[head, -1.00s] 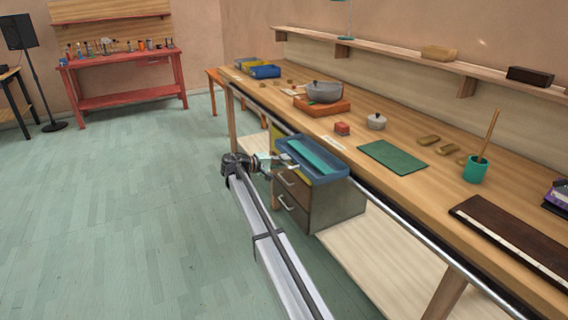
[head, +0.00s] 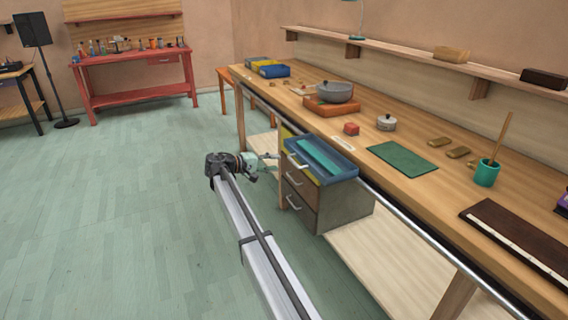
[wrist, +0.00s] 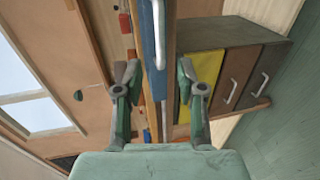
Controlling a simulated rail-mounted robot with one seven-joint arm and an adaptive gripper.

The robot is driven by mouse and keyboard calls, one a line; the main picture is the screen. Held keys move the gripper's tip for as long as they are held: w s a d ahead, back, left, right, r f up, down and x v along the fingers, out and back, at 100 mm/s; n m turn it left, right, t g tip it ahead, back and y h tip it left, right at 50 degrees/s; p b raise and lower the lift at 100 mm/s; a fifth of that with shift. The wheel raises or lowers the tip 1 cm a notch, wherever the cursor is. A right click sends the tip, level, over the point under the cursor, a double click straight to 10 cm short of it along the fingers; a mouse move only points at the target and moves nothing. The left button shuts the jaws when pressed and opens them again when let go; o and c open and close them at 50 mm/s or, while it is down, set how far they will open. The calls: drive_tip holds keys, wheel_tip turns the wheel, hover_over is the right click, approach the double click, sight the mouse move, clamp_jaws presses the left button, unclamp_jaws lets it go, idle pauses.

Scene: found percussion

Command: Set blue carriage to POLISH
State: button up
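The blue carriage (head: 346,175) is a shallow blue tray with a teal strip inside, at the bench's front edge above a drawer unit. A pale handle (head: 297,163) shows on its left end. My gripper (head: 274,157) is left of this handle, apparently a little apart from it. In the wrist view my gripper (wrist: 158,80) has its two fingers spread with nothing held. The blue carriage (wrist: 148,45) and its pale handle (wrist: 159,35) lie ahead, between the fingers in the picture. A pale label (head: 343,143) is on the bench behind the carriage; its lettering is unreadable.
A drawer unit (head: 340,205) with a yellow part and pale handles stands below the carriage. A metal rail (head: 410,220) runs along the bench front. The floor at left is clear.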

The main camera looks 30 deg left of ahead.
drive_tip(key=shift+v, duration=1.5)
drive_tip(key=s+d+f+g+y+p, duration=0.1)
drive_tip(key=s+d+f+g+y, duration=0.2)
drive_tip(key=d+f, duration=0.8)
drive_tip(key=s+d+f+g+y, duration=0.1)
drive_tip(key=s+d+f+g, duration=0.35)
drive_tip(key=f, duration=1.05)
drive_tip(key=s+d+f+m+g+p, duration=0.1)
drive_tip(key=s+d+f, duration=0.35)
drive_tip(key=d, duration=0.35)
drive_tip(key=s+d+f+g+p, duration=0.1)
drive_tip(key=s+d+f, duration=0.2)
drive_tip(key=d+f, duration=0.35)
drive_tip(key=s+d+f+m+g+p, duration=0.1)
drive_tip(key=s+d+f+g, duration=0.2)
drive_tip(key=d, duration=0.7)
drive_tip(key=s+d+f+m+g+y+p, duration=0.1)
drive_tip(key=s+d+f+m, duration=0.15)
drive_tip(key=s+d, duration=0.55)
drive_tip(key=s+d+f+m+g+y+p, duration=0.1)
drive_tip(key=s+d+f+g, duration=0.15)
drive_tip(key=s+d, duration=0.6)
drive_tip(key=s+d+m+g+y+p, duration=0.1)
drive_tip(key=s+d+m, duration=0.1)
drive_tip(key=s+d, duration=0.4)
drive_tip(key=s+d+m+g+y+p, duration=0.2)
drive_tip(key=s+d, duration=0.4)
drive_tip(key=s, duration=1)
drive_tip(key=shift+r+m, duration=0.35)
drive_tip(key=shift+m, duration=0.3)
